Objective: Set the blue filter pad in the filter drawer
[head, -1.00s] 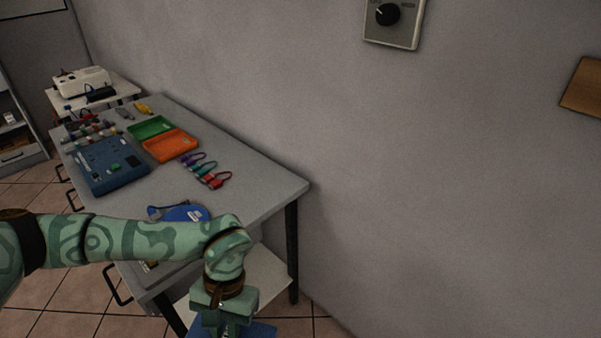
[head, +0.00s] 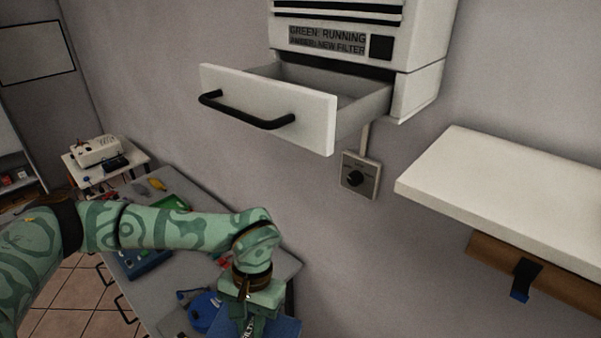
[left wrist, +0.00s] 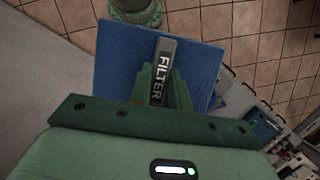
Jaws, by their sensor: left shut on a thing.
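The blue filter pad (left wrist: 120,62) is a flat square with a grey tab marked FILTER (left wrist: 161,72). My left gripper (left wrist: 160,92) is shut on this tab in the left wrist view. In the head view the left gripper (head: 247,312) is at the bottom centre, and part of the pad (head: 286,327) shows beside it. The filter drawer (head: 268,108) is white with a black handle and stands pulled out of a wall unit, above and apart from the gripper. Part of its grey inside shows; most of its floor is hidden. My right gripper is not in view.
The white wall unit (head: 425,40) has a dark indicator square. A knob plate (head: 359,177) is on the wall below. A white shelf (head: 500,195) juts out at right. A grey table (head: 190,262) lies lower left, with a blue roundish thing (head: 203,311) on it.

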